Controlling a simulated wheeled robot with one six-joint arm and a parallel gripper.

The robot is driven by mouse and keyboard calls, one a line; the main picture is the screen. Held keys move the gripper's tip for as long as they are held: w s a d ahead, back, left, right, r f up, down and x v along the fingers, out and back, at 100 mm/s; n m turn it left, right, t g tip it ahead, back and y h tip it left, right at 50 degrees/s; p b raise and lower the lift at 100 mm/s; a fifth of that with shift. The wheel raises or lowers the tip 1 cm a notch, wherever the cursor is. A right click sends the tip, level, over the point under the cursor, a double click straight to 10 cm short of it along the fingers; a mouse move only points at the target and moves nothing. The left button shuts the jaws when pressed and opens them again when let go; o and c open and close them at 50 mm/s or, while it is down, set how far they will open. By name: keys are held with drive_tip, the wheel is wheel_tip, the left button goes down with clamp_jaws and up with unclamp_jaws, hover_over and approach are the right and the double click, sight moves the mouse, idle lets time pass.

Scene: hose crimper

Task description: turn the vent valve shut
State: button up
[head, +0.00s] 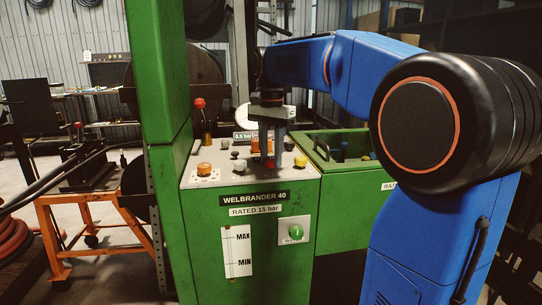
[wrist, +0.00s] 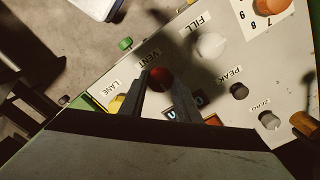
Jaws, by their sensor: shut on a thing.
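The vent valve is a dark red round knob (wrist: 160,77) beside the VENT label (wrist: 147,53) on the light grey panel in the wrist view. In the head view its red knob (head: 270,163) shows low between the fingers. My gripper (head: 267,150) points straight down at the panel top. In the wrist view my gripper (wrist: 163,86) has one finger on each side of the red knob and is shut on it. The fingers hide part of the knob, and its turn angle cannot be told.
Close by on the panel are the FILL knob (wrist: 211,45), PEAK knob (wrist: 239,91), ZERO knob (wrist: 268,121) and yellow LANE knob (head: 300,161). An orange dial (head: 205,168) and red-topped lever (head: 199,104) stand left. A green post (head: 158,70) rises at the left.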

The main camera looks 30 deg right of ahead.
drive_tip(key=shift+n, duration=0.3)
drive_tip(key=n, duration=1.3)
drive_tip(key=shift+n, duration=2.1)
drive_tip(key=o, duration=1)
drive_tip(key=shift+o, duration=0.2)
